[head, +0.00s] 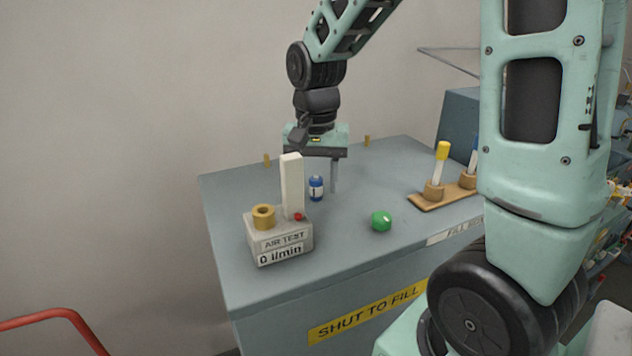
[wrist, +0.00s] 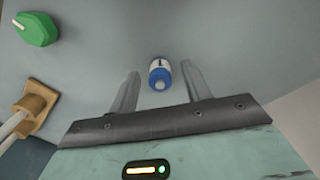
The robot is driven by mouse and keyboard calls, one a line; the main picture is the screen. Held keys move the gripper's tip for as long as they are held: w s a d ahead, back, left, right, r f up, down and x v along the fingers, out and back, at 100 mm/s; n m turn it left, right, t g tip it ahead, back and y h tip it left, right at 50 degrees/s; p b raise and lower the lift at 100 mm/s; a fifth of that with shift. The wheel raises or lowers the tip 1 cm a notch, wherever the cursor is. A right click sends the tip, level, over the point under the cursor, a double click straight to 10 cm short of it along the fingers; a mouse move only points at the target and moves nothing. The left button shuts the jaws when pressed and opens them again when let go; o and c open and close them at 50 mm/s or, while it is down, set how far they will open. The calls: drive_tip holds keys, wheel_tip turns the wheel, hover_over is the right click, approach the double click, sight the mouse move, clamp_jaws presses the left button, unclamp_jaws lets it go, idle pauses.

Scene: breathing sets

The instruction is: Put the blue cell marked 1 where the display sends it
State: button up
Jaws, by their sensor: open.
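The blue cell (head: 316,188) with a white band stands on the grey-blue bench top, just right of the air tester's white column. It also shows in the wrist view (wrist: 159,78); a dark mark shows on its band, too small to read surely. My gripper (wrist: 161,68) points down at it, open, with the cell between the fingers in the wrist picture; I cannot tell any contact. In the head view, one finger is right of the cell and the other is hidden. The tester display (head: 281,254) reads "0 l/min" under "AIR TEST".
The air tester (head: 255,238) has a brass socket (head: 263,216) and a red button. A green knob (head: 381,220) sits on the bench. A wooden rack (head: 424,202) holds yellow- and blue-capped tubes at right. A yellow "SHUT TO FILL" label (head: 365,312) is on the front.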

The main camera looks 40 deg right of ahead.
clamp_jaws()
